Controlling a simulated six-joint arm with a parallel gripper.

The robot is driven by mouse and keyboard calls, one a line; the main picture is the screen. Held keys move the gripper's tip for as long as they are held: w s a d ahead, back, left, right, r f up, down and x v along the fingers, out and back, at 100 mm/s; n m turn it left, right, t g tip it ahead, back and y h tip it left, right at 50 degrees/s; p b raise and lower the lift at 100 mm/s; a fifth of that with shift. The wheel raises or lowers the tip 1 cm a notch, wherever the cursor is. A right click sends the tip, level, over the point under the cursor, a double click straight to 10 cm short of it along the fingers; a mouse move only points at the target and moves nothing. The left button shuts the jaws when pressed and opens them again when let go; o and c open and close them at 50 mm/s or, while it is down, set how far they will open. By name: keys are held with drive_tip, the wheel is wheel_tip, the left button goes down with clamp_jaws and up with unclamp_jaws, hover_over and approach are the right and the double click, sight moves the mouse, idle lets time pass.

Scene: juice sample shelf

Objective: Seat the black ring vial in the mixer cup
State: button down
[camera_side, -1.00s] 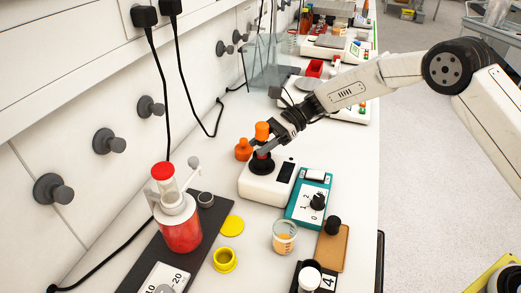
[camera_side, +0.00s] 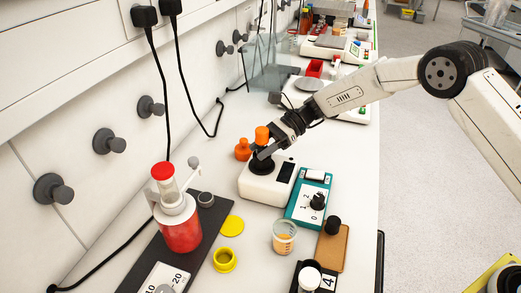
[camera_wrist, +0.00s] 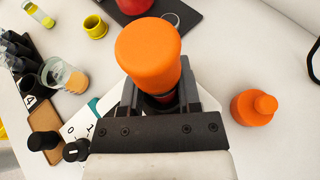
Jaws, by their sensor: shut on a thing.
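My gripper (camera_side: 265,149) is shut on an orange-capped vial (camera_side: 262,134). The vial stands about upright over the black mixer cup (camera_side: 262,168) on the white mixer (camera_side: 262,188). In the wrist view, my gripper (camera_wrist: 160,103) has a finger on each side of the vial, just under its large orange cap (camera_wrist: 148,50). A dark red part shows below the cap. The fingers hide the vial's lower end in the side view, so I cannot tell how deep it sits in the cup. I cannot make out its ring clearly.
An orange bottle (camera_side: 243,149) stands close behind the mixer. A teal device (camera_side: 308,200) with a black knob is right beside it. A beaker (camera_side: 285,237), a yellow cup (camera_side: 225,260) and a red-filled dispenser (camera_side: 181,230) stand nearer the camera. Black cables hang along the wall.

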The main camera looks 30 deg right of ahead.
drive_tip(key=shift+c, duration=1.1)
unclamp_jaws()
drive_tip(key=shift+d, duration=0.1)
drive_tip(key=shift+v, duration=3.85)
drive_tip(key=shift+s, duration=0.15)
drive_tip(key=shift+s, duration=0.2)
drive_tip(key=s+d+f+n+t+h, duration=0.1)
drive_tip(key=s+d+n+h, duration=0.3)
drive_tip(key=s, duration=0.4)
drive_tip(key=s+d+f+n+t+h, duration=0.1)
drive_tip(key=s+d+n+h, duration=0.4)
drive_tip(key=s+n, duration=0.2)
drive_tip(key=s+d+n+t+h, duration=0.1)
drive_tip(key=s+d+n+h, duration=0.3)
drive_tip(key=s, duration=0.7)
drive_tip(key=shift+d+f+n+t, duration=0.4)
drive_tip(key=shift+d+n, duration=0.05)
drive_tip(key=shift+n, duration=0.55)
